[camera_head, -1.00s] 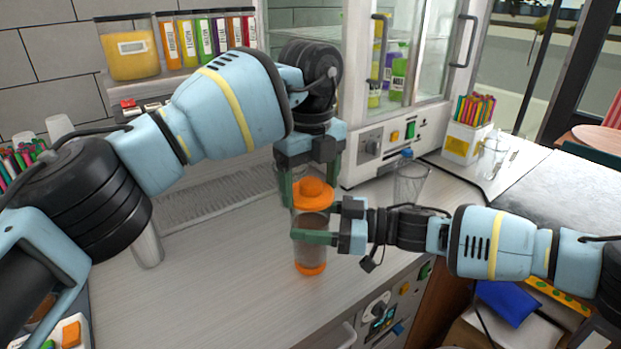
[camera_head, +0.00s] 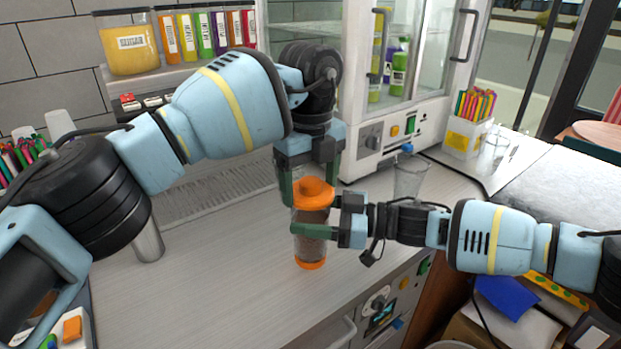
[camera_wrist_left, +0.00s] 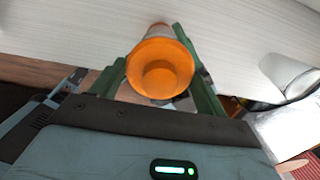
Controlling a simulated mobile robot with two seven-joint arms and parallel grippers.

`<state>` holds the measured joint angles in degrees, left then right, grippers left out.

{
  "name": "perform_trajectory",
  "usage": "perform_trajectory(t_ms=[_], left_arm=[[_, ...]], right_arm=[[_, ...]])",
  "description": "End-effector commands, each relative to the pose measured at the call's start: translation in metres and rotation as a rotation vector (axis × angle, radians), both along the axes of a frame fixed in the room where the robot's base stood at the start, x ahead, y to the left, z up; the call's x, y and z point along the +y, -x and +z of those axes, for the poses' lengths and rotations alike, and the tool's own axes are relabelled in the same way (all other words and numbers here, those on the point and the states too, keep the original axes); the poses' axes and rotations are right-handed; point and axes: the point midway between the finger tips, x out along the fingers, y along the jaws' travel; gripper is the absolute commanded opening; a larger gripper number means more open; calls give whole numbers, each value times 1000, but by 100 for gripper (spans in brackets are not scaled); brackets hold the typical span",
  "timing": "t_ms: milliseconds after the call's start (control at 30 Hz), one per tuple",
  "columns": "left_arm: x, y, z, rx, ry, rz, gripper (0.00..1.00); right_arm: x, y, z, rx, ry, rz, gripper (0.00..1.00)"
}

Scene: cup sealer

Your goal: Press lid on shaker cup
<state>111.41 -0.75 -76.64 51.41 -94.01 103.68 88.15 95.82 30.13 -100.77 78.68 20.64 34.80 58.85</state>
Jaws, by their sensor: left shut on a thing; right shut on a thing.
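The shaker cup (camera_head: 311,221) is a clear cylinder with brownish contents and an orange base, standing upright on the counter. Its orange lid (camera_head: 313,193) sits at the cup's top; whether it is fully seated cannot be told. My left gripper (camera_head: 308,185) comes down from above, its green fingers shut on the lid. In the left wrist view the round orange lid (camera_wrist_left: 160,68) lies between the fingers (camera_wrist_left: 160,80) and hides most of the cup. My right gripper (camera_head: 312,231) comes from the right and is shut around the cup's body below the lid.
A white machine with a glass cabinet (camera_head: 385,140) stands behind. A clear cup (camera_head: 410,177) stands right of the grippers, and a metal cup (camera_head: 148,243) to the left. Counter (camera_head: 230,290) in front is clear up to its edge.

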Motion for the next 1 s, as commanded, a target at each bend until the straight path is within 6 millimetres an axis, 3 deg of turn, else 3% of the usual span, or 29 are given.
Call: perform_trajectory(t_ms=[133,167,333,667,767,1000], left_arm=[[0,0,-3,0,0,0,53],[0,0,-3,0,0,0,78],[0,0,-3,0,0,0,100],[0,-1,4,-2,1,1,100],[0,-1,16,-4,1,1,100],[0,0,64,-5,1,3,100]], right_arm=[[0,0,-1,0,1,0,25],[0,0,-1,0,1,0,25],[0,0,-1,0,1,0,25],[0,0,-1,0,1,0,25],[0,0,-1,0,1,0,25],[0,0,-1,0,1,0,25]])
